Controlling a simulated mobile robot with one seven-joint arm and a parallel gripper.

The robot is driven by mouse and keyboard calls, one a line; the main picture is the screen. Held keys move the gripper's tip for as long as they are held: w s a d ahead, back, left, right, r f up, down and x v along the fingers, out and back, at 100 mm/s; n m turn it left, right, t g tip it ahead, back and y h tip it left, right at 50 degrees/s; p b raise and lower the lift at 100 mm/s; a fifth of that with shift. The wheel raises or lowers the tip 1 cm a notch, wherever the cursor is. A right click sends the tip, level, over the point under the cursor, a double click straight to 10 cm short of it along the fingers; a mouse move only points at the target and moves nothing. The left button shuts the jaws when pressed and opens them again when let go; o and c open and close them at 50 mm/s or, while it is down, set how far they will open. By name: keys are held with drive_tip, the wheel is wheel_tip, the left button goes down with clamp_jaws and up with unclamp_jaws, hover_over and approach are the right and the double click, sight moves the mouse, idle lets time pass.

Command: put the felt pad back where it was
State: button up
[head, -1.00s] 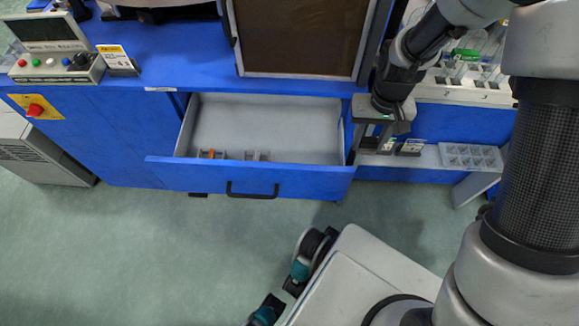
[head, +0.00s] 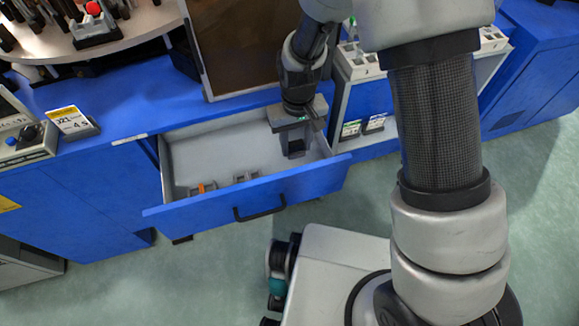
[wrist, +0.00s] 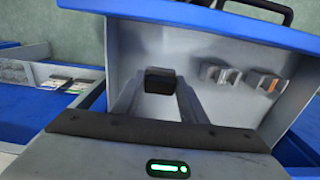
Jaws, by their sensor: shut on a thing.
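My gripper (head: 293,138) is shut on a small dark block, the felt pad (wrist: 160,80), which sits between the fingertips in the wrist view. In the head view the pad (head: 296,151) is a dark patch below the gripper. The gripper points down over the right end of the open blue drawer (head: 318,181). The drawer's grey floor (wrist: 130,60) shows behind the pad in the wrist view. I cannot tell whether the pad touches the floor.
Two small grey holders, one with an orange part (head: 203,188) and one plain (head: 245,176), lie in the drawer's front left; the drawer floor between is bare. A white rack with labelled cards (head: 362,127) stands right of the drawer. A brown panel (head: 237,45) rises behind.

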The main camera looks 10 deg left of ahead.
wheel_tip(320, 180, down, 8)
drive_tip(key=shift+f+b, duration=0.15)
drive_tip(key=shift+b, duration=0.7)
drive_tip(key=shift+f, duration=0.1)
drive_tip(key=o, duration=1)
